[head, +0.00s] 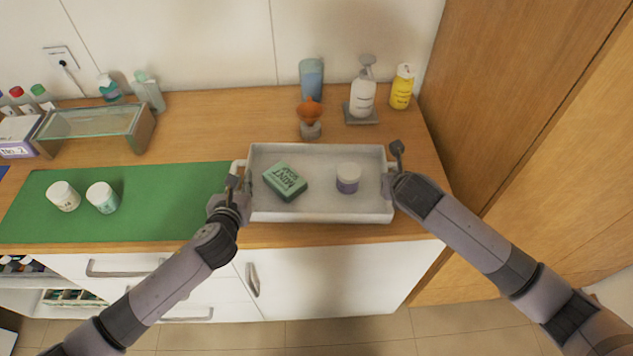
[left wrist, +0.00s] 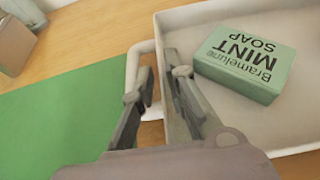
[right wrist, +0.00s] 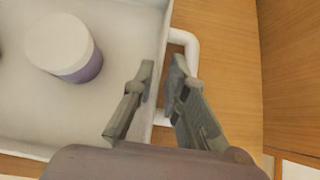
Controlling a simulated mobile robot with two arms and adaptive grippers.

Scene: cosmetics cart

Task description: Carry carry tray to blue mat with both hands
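The carry tray (head: 320,214), a shallow white box with side handles, stands at the counter's front. A green mint soap box (head: 286,182) and a white-and-purple jar (head: 347,178) are in it. My left gripper (head: 238,176) is at the tray's left handle (left wrist: 137,60), its fingers apart. My right gripper (head: 394,165) is at the right handle (right wrist: 190,45), also with fingers apart; the fingers partly hide both handles. No firm hold shows. A sliver of blue (head: 3,170) at the head view's far left may be the blue mat; most of it is out of view.
A green mat (head: 140,205) with two white jars (head: 83,197) lies left of the tray. A glass-topped case (head: 95,122) stands behind it. A blue cup (head: 311,80), an orange-topped item (head: 310,115), a pump bottle (head: 362,92) and a yellow bottle (head: 402,87) stand behind the tray.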

